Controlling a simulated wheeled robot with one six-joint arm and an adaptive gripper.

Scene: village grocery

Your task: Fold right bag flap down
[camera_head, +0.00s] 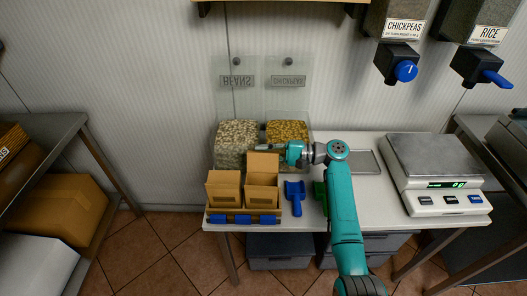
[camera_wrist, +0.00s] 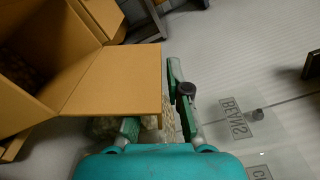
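The right bag (camera_head: 261,197) is a tan open-topped carton standing on a wooden holder. Its flap (camera_head: 263,162) stands raised at the back. In the wrist view the flap (camera_wrist: 113,80) stretches rightward from the open bag (camera_wrist: 35,85). My gripper (camera_head: 262,151) is at the flap's upper right, near its top edge. In the wrist view one finger of my gripper (camera_wrist: 158,75) shows just right of the flap's edge. The other is partly hidden behind the flap. Contact, and whether the fingers are shut, cannot be made out.
The left bag (camera_head: 224,190) stands close beside the right one on the same holder (camera_head: 217,216). Bins of beans (camera_head: 237,140) and chickpeas (camera_head: 287,130) are behind. A blue scoop (camera_head: 295,196) lies to the right. A scale (camera_head: 434,173) stands on the counter's right.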

